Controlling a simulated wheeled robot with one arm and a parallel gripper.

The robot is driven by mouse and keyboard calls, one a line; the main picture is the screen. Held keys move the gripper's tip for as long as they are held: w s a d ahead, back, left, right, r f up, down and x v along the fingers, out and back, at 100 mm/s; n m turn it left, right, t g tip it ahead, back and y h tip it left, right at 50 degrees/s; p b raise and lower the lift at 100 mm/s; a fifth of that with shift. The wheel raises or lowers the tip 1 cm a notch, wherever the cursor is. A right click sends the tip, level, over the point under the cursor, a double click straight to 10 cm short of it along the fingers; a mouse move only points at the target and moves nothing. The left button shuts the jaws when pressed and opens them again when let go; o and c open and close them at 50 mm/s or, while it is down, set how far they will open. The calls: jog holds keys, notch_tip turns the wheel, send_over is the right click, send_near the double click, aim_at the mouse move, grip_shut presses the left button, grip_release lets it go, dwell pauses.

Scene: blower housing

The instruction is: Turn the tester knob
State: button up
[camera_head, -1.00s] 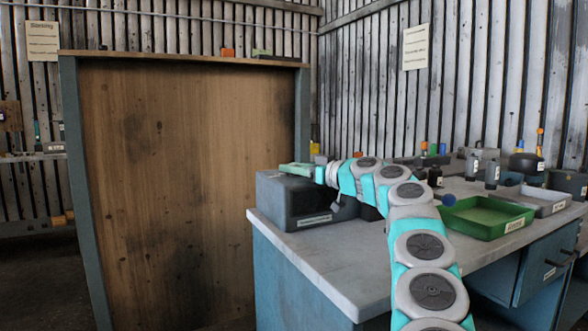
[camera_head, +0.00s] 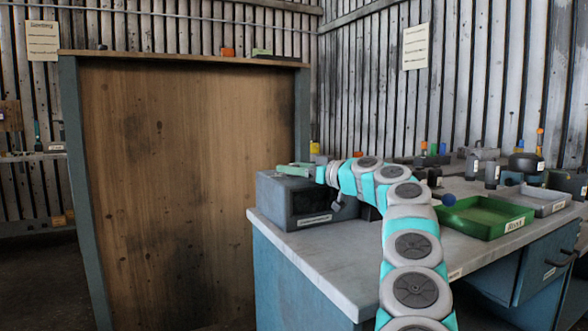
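The tester looks to be the dark grey box (camera_head: 278,207) with a dark front panel and a pale label, at the near left corner of the workbench. My arm reaches over the bench from the lower right, and its end is at the top of this box.
The bench top (camera_head: 335,258) is clear in front of the box. A green tray (camera_head: 484,218) and a grey tray (camera_head: 540,200) lie to the right. A tall wooden panel (camera_head: 185,190) stands left of the bench.

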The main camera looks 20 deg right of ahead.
jog(key=shift+s, duration=0.1)
jog(key=shift+s+d+f+b, duration=0.1)
jog(key=shift+s+d+b, duration=0.1)
jog(key=shift+b, duration=0.2)
jog(key=b+v, duration=0.3)
jog(key=v, duration=0.3)
jog(key=shift+s+d, duration=0.25)
jog(key=shift+s, duration=0.3)
jog(key=shift+a, duration=0.1)
